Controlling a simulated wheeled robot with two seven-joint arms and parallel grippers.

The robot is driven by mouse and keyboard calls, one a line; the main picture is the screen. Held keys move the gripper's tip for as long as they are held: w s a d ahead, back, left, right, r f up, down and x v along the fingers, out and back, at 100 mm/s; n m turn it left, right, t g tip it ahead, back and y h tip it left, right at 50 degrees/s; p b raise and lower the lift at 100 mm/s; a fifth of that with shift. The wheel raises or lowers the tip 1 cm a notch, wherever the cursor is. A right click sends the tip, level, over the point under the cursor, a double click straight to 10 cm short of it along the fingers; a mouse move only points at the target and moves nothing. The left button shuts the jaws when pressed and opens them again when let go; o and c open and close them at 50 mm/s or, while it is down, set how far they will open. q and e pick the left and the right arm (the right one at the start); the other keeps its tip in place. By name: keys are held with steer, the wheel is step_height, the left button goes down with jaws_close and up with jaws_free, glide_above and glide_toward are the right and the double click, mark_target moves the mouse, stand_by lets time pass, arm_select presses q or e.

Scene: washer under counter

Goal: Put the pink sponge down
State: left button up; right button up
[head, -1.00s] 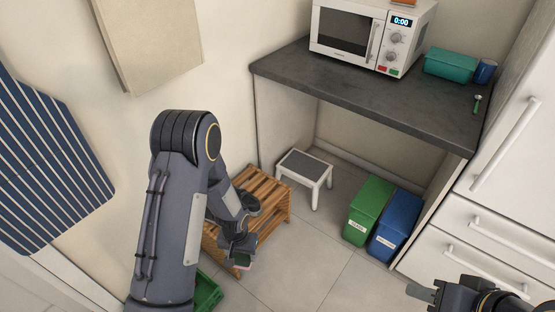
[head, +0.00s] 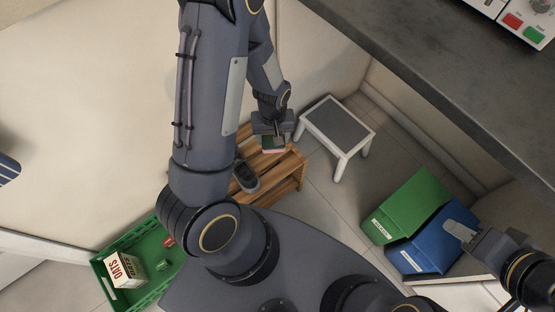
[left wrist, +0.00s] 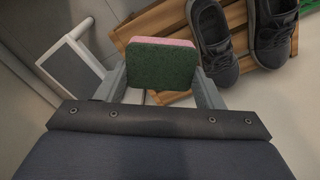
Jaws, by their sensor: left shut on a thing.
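The pink sponge (left wrist: 160,43) has a dark green scouring face, which fills most of its side in the left wrist view. My left gripper (left wrist: 163,75) is shut on it, one finger at each side. In the head view the sponge (head: 273,145) shows below my left gripper (head: 272,131), over the far end of the slatted wooden rack (head: 283,174). I cannot tell whether it touches the slats. My right gripper (head: 460,233) is at the right, empty as far as it shows, in front of the blue bin; its opening is unclear.
Dark shoes (left wrist: 240,32) stand on the rack beside the sponge. A white-framed step stool (head: 340,123) is right of the rack. Green (head: 405,204) and blue (head: 431,240) bins stand further right. A green crate (head: 127,297) with an oats box (head: 124,269) is at lower left.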

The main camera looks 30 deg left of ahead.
arm_select(q)
steer(key=s+a+f+n+b, duration=0.2)
steer(key=s+f+n+b, duration=0.35)
steer(key=f+b, duration=0.45)
steer(key=shift+n, duration=0.55)
steer(key=w+f+b, duration=0.2)
steer(key=w, duration=0.2)
steer(key=w+a+f+b, duration=0.1)
steer(key=w+f+b, duration=0.1)
steer(key=w+f, duration=0.1)
steer(key=w+a+f+b, duration=0.1)
steer(key=w+f+b, duration=0.1)
steer(key=w, duration=0.4)
steer(key=shift+a+f+b, duration=0.1)
steer(key=shift+f+b, duration=0.05)
steer(key=shift+b, duration=0.3)
steer(key=shift+w+a+f+b, duration=0.15)
steer(key=shift+f+b, duration=0.15)
steer(key=shift+f, duration=0.35)
steer(key=shift+w+d+f+b, duration=0.1)
steer(key=shift+w+f+b, duration=0.15)
steer(key=shift+f, duration=0.45)
steer(key=shift+w+a+f+b, duration=0.1)
steer(key=shift+f+b, duration=0.2)
steer(key=shift+f, duration=0.35)
arm_select(e)
step_height(320, 180, down, 22)
steer(key=shift+r, duration=0.2)
steer(key=shift+s+f, duration=0.1)
